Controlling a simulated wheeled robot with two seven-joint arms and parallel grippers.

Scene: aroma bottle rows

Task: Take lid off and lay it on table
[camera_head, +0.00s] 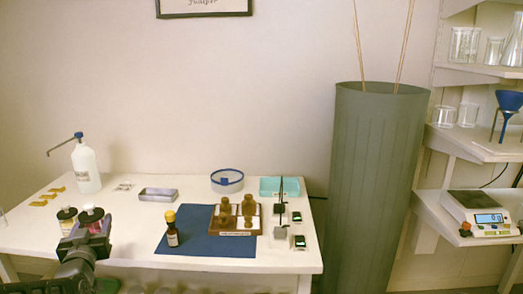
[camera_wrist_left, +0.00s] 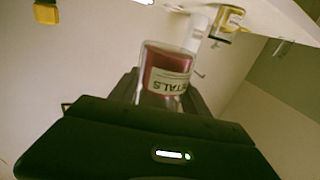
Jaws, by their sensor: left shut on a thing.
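The petals jar (camera_head: 91,214) stands at the table's front left, with red contents and a dark lid on top. In the left wrist view the clear jar (camera_wrist_left: 168,72) shows its red contents and a label reading partly "TALS". My left gripper (camera_head: 98,233) is at the jar from the front, shut on it, with the dark fingers (camera_wrist_left: 165,97) on either side. The lid is hidden in the wrist view. My right gripper is not in view.
A second dark-lidded jar (camera_head: 67,214) stands close on the left. A brown dropper bottle (camera_head: 172,232) stands on the blue mat (camera_head: 200,244), beside a tray with wooden-coloured bottles (camera_head: 236,215). A white pump bottle (camera_head: 86,166) stands behind. Bare table (camera_head: 128,222) lies between jars and mat.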

